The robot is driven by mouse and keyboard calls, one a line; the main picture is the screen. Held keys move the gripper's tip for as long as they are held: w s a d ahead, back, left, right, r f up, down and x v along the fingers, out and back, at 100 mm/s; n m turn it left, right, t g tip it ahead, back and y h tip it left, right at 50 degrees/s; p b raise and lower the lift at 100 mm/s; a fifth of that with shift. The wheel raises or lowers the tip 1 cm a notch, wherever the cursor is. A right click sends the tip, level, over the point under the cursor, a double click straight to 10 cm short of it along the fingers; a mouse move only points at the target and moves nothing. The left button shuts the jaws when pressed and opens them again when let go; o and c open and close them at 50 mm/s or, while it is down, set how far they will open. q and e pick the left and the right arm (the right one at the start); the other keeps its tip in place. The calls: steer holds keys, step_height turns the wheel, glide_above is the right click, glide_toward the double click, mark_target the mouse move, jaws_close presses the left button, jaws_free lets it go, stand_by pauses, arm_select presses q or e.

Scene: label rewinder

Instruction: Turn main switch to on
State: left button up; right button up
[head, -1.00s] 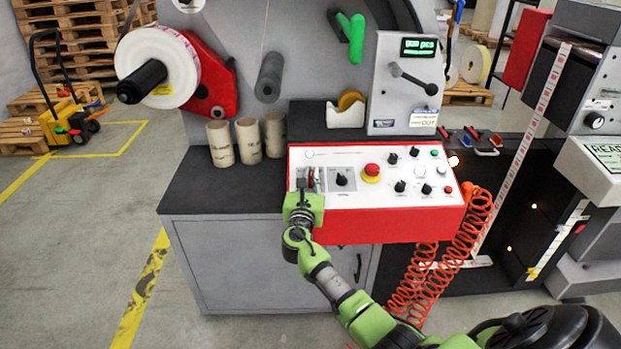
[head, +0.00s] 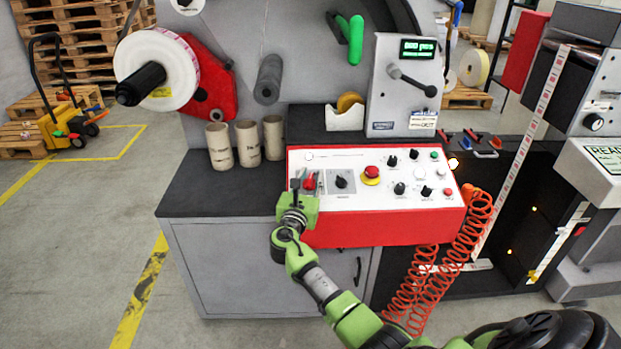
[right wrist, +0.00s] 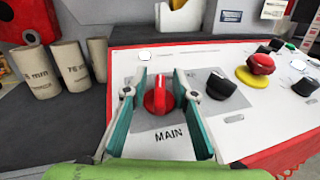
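The main switch is a red knob (right wrist: 159,97) on a grey plate marked MAIN in the right wrist view. Its white mark points roughly up, away from the label. In the head view the knob (head: 310,182) shows at the left end of the control panel (head: 375,215). My right gripper (right wrist: 157,85) is open, with its two teal-lined fingers on either side of the knob. A gap shows on the left; I cannot tell whether the right finger touches. It also shows in the head view (head: 307,183). My left gripper is not in view.
A black selector knob (right wrist: 221,84) sits just right of the right finger, with a red emergency button (right wrist: 260,64) beyond. A coiled red hose (head: 470,240) hangs at the right.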

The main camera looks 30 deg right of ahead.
steer(key=shift+s+a, duration=0.15)
steer(key=v, duration=1.1)
steer(key=shift+s+a, duration=0.2)
steer(key=shift+s, duration=0.05)
steer(key=shift+f, duration=0.15)
